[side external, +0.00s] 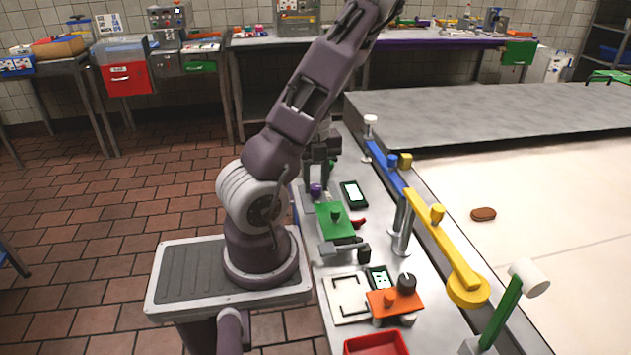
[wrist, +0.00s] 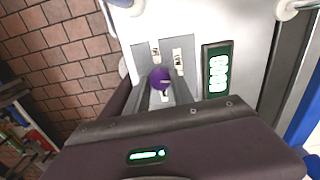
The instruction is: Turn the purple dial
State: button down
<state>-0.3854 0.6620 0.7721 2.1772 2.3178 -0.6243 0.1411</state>
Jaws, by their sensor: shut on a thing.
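My gripper points down and is shut on the purple dial. The fingers cover part of the dial's sides, and I cannot tell which way it is turned.
A black display with green-white symbols (wrist: 218,70) stands just right of the dial. A green panel with a knob (side external: 334,222), an orange panel with a dark dial (side external: 407,284) and a red tray (side external: 376,344) sit farther along the counter. Blue and yellow bars (side external: 445,245) run alongside.

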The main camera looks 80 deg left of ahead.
aim_at(316, 186)
jog(key=shift+m, duration=2)
jog(key=c, duration=1.1)
grip_release()
notch_tip(316, 186, up, 7)
jog(key=shift+r, duration=0.1)
